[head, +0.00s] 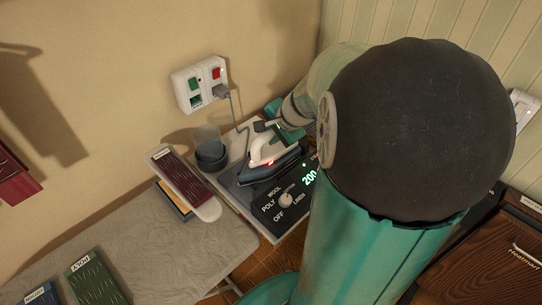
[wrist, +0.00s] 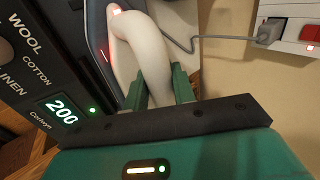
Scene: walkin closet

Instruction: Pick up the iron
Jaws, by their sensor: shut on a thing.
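In the wrist view, the green fingers of my gripper (wrist: 165,88) are shut on the white handle of the iron (wrist: 146,50). A red light glows on the iron. Whether the iron touches the panel cannot be told.
A grey cord runs to the wall socket (head: 187,88). Dark cups (head: 211,155) stand left of the iron, beside a small sleeve board (head: 183,184) with a dark red cloth. The ironing board (head: 150,240) has bare room; folded cloths lie at its near left. A wooden cabinet (head: 510,250) stands at right.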

